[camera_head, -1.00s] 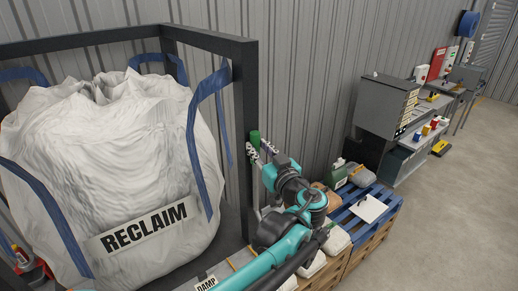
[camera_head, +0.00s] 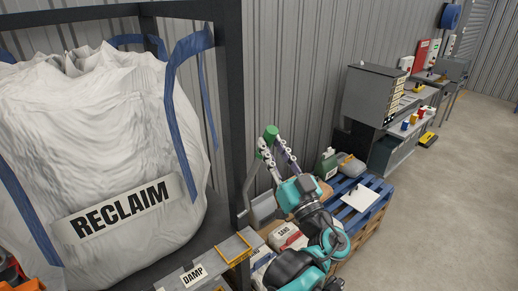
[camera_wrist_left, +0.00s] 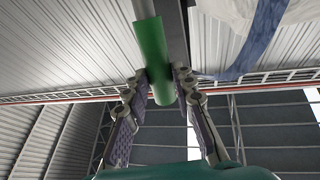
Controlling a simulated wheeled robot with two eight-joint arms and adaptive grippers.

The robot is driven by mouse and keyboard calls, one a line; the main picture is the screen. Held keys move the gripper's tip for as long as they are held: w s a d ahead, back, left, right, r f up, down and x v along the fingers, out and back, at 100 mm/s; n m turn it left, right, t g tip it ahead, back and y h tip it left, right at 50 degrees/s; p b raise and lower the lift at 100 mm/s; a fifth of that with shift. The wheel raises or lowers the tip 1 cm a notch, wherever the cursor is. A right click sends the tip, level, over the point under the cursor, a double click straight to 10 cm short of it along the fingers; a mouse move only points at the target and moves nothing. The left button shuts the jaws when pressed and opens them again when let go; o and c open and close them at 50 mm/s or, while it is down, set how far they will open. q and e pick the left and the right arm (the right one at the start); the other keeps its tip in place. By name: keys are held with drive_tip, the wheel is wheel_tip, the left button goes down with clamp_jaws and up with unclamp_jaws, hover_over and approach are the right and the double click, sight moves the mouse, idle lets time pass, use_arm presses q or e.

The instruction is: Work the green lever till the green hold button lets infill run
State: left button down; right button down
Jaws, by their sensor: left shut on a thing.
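The green lever shows as a grey bar (camera_head: 251,181) rising from beside the dark frame post, tilted to the right, with a green grip (camera_head: 270,132) at its top. My left gripper (camera_head: 271,146) is shut on this grip. In the left wrist view the green grip (camera_wrist_left: 153,55) lies between the two fingers of the left gripper (camera_wrist_left: 161,90); a pale grey bar continues above it. I cannot make out a green hold button in either view. My right gripper is not in view.
A large white RECLAIM bag (camera_head: 90,140) hangs in a dark frame (camera_head: 229,110) at the left. Sacks (camera_head: 286,237) and a blue pallet (camera_head: 360,199) stand right. Open floor lies far right.

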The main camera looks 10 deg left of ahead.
use_arm(q)
drive_tip(key=s+d+f+t+b, duration=0.1)
drive_tip(key=b, duration=0.1)
drive_tip(key=s+d+f+m+t+b, duration=0.1)
drive_tip(key=d+f+b, duration=0.1)
drive_tip(key=shift+s+d+f+y, duration=0.1)
drive_tip(key=shift+s+y, duration=0.2)
drive_tip(key=shift+y, duration=0.1)
drive_tip(key=c, duration=1.3)
unclamp_jaws()
drive_tip(key=shift+d, duration=0.1)
drive_tip(key=shift+o, duration=0.2)
drive_tip(key=shift+s+d, duration=0.1)
wheel_tip(320, 180, up, 10)
